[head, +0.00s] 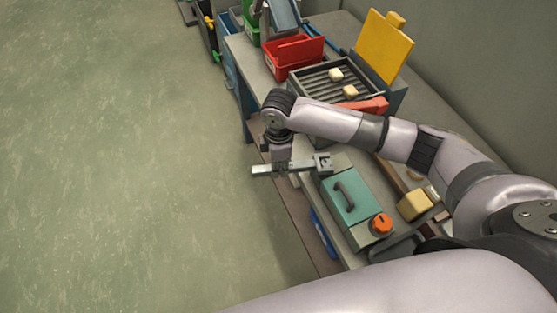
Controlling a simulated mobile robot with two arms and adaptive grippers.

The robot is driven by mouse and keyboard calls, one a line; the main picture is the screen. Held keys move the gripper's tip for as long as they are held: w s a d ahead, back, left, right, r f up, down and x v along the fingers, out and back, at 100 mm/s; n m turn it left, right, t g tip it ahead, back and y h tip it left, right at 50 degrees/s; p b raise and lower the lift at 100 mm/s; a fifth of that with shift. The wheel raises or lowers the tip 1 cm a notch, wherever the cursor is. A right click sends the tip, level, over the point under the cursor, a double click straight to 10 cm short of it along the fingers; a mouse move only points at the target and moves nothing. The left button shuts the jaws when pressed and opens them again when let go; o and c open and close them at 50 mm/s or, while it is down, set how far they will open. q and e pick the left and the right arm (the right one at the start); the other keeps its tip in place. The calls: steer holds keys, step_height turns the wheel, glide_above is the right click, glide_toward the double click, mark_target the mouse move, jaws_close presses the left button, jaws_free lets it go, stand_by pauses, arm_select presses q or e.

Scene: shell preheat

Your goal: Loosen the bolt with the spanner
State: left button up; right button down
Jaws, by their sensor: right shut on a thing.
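My right gripper (281,166) points down and is shut on the spanner (262,170), a silver-grey bar. The spanner lies roughly level across the gripper, with a plain end to the left. Its wider, jaw-like end (322,162) is on the right, near the far left corner of a teal-topped box (350,196) with a dark handle and an orange knob (381,224). I cannot make out the bolt, nor tell whether the spanner's jaw is around anything. My left gripper is not in view.
A grey ribbed tray (303,89) holding pale blocks stands farther back on the bench, with a raised yellow panel (384,47) behind it. A red bin (293,57) is beside it. A yellow block (414,205) lies right of the teal-topped box. The green floor at left is clear.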

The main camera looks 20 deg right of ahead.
steer(key=s+d+n+p, duration=0.3)
steer(key=s+n+p, duration=0.3)
steer(key=s+n, duration=0.5)
steer(key=shift+s+d+p, duration=0.25)
steer(key=shift+s+p, duration=0.05)
steer(key=shift+s, duration=0.15)
steer(key=shift+r, duration=0.1)
steer(key=shift+p, duration=0.35)
